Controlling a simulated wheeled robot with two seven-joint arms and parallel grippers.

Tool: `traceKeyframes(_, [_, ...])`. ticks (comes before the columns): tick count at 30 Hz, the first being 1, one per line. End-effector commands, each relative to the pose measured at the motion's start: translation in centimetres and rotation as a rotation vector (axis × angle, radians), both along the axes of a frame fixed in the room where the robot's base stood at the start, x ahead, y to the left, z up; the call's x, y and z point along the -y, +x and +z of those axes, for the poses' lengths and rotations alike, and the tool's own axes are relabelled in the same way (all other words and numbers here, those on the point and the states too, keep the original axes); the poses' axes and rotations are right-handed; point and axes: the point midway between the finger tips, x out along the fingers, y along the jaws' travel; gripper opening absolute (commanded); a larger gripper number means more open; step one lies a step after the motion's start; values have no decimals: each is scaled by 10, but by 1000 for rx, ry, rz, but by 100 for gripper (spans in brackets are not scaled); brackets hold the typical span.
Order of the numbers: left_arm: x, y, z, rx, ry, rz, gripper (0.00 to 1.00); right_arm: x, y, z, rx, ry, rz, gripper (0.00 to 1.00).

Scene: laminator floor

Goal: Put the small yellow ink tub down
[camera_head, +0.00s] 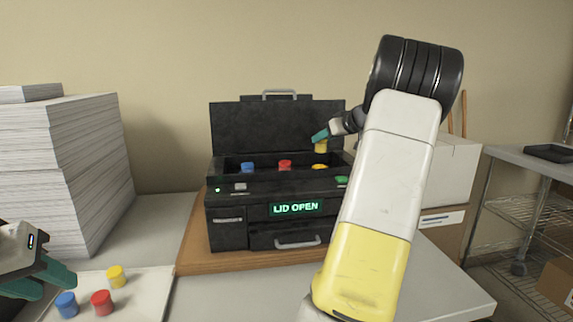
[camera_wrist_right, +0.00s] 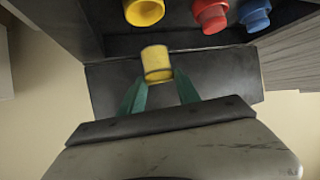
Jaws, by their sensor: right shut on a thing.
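My right gripper (camera_head: 321,138) is shut on a small yellow ink tub (camera_head: 321,146) and holds it above the right part of the open machine (camera_head: 228,236). In the right wrist view the tub (camera_wrist_right: 157,64) sits between the green fingertips (camera_wrist_right: 159,87), in front of the dark lid. In the machine's tray are a blue tub (camera_head: 247,167), a red tub (camera_head: 285,165) and another yellow tub (camera_head: 320,167), which lies just below the held one.
A white board (camera_head: 145,291) at front left bears a yellow tub (camera_head: 116,276), a blue tub (camera_head: 66,304) and a red tub (camera_head: 102,302). Tall paper stacks (camera_head: 50,170) stand at left. The machine's raised lid (camera_head: 262,127) stands behind its tray. The display reads "LID OPEN".

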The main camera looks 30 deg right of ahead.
Motion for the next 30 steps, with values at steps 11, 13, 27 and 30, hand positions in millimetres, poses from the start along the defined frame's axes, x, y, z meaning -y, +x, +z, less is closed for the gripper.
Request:
traceKeyframes(11, [0, 0, 0, 0, 0, 0, 36, 1, -1, -52, -1, 4, -2, 0])
traceKeyframes(13, [0, 0, 0, 0, 0, 0, 36, 1, -1, -63, -1, 4, -2, 0])
traceKeyframes(27, [0, 0, 0, 0, 0, 0, 36, 0, 0, -77, 0, 0, 0, 0])
traceKeyframes(30, [0, 0, 0, 0, 0, 0, 36, 0, 0, -77, 0, 0, 0, 51])
